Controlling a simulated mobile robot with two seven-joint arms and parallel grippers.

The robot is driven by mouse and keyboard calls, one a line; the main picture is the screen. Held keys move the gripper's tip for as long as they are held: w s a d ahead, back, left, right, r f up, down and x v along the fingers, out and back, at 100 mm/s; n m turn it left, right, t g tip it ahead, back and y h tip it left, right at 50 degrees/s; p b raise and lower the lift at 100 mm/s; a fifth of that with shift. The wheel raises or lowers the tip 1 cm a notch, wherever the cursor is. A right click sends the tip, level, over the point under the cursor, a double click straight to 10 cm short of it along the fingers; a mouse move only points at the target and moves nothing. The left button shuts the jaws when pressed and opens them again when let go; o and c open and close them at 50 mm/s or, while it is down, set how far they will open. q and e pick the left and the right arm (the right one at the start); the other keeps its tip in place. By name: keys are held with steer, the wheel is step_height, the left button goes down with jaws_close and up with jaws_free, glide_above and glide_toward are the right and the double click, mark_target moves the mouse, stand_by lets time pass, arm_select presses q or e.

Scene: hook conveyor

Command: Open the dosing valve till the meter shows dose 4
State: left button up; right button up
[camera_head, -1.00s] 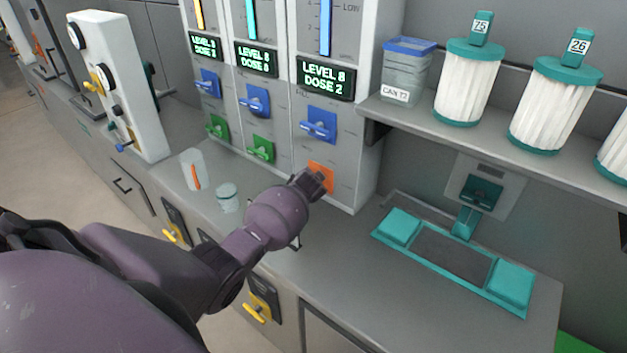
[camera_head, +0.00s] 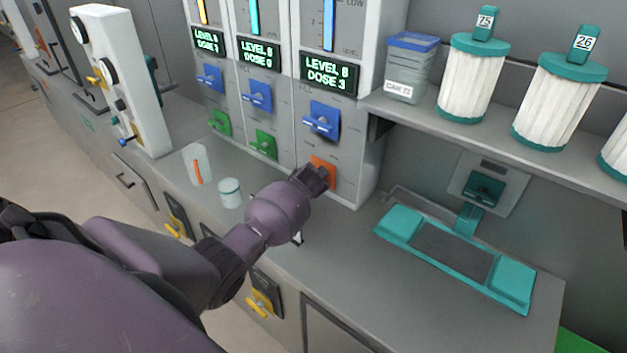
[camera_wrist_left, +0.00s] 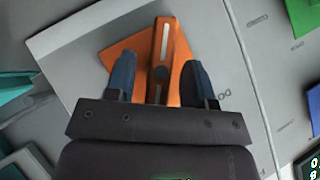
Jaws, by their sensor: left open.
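The orange dosing valve (camera_head: 328,168) sits low on the right-hand dispenser column, partly hidden by my left gripper (camera_head: 318,178) in the head view. In the left wrist view its orange handle (camera_wrist_left: 162,50) lies between the two fingers of my left gripper (camera_wrist_left: 158,76), over an orange plate. The fingers stand open on either side of the handle, with visible gaps. The meter (camera_head: 328,74) above this valve reads level 8, dose 3. My right gripper is not in view.
Blue valves (camera_head: 322,120) and green valves (camera_head: 263,144) sit close by on the columns. A small white-lidded jar (camera_head: 230,193) and a clear cup (camera_head: 197,166) stand on the counter left of my gripper. A teal tray fixture (camera_head: 400,225) is to the right.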

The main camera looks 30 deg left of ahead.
arm_select(q)
steer(key=v, duration=1)
steer(key=shift+s+r, duration=0.15)
steer(key=shift+s, duration=0.05)
steer(key=shift+d, duration=0.15)
stand_by(1.2)
